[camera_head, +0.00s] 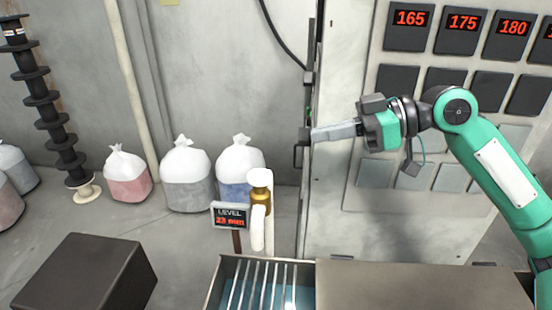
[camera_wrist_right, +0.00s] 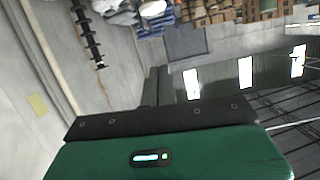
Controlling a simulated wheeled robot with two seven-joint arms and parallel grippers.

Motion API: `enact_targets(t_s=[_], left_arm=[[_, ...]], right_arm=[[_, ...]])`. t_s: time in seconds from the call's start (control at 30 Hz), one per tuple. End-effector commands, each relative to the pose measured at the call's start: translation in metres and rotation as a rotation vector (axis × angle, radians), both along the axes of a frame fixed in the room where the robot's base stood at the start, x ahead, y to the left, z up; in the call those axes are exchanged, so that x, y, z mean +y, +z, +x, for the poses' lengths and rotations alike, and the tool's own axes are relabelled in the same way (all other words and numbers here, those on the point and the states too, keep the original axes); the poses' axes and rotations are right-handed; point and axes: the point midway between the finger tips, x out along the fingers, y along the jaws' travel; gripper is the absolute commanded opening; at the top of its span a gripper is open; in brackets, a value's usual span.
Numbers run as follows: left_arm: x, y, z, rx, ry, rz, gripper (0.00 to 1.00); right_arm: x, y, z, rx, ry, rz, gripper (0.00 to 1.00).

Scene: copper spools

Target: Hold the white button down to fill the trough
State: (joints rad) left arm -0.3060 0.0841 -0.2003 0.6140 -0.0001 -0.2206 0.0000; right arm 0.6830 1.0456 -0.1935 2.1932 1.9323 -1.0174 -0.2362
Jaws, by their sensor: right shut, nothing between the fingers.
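The white button (camera_head: 260,177) appears to be the white cap on top of a brass valve (camera_head: 260,195) with a white spout, standing at the trough's back edge. The trough (camera_head: 213,285) is at the bottom centre, with metal bars across it and bluish liquid showing between them. A level display (camera_head: 230,216) beside the valve reads 23 mm in red. My right gripper (camera_head: 314,134) is shut and empty, pointing left, above and to the right of the button and apart from it in the picture. Its dark fingers also show in the right wrist view (camera_wrist_right: 157,80). My left gripper is out of view.
A tall grey cabinet (camera_head: 340,215) with displays and panels stands behind my right arm; a dark handle (camera_head: 300,150) on its edge is near my fingertips. Tied bags (camera_head: 187,175) line the wall. A dark box (camera_head: 85,275) is at lower left.

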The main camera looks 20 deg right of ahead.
Motion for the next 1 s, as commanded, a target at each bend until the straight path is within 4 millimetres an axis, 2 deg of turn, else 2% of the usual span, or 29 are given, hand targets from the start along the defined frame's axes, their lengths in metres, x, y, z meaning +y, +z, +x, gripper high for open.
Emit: enact_targets(t_s=[0.13, 0.27, 0.6, 0.7, 1.0], left_arm=[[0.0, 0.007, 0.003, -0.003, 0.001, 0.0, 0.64], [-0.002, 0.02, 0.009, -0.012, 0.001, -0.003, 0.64], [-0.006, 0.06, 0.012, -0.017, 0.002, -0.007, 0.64], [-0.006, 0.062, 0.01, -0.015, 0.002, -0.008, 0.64], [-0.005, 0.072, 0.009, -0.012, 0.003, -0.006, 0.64]], right_arm=[[0.008, 0.0, 0.003, 0.001, 0.001, 0.001, 0.0], [0.025, -0.003, 0.009, 0.001, 0.003, 0.001, 0.0], [0.091, -0.022, 0.034, 0.003, 0.005, 0.004, 0.0], [0.089, -0.039, 0.034, 0.005, -0.001, 0.0, 0.0], [0.089, -0.064, 0.032, 0.003, -0.001, 0.0, 0.0]])
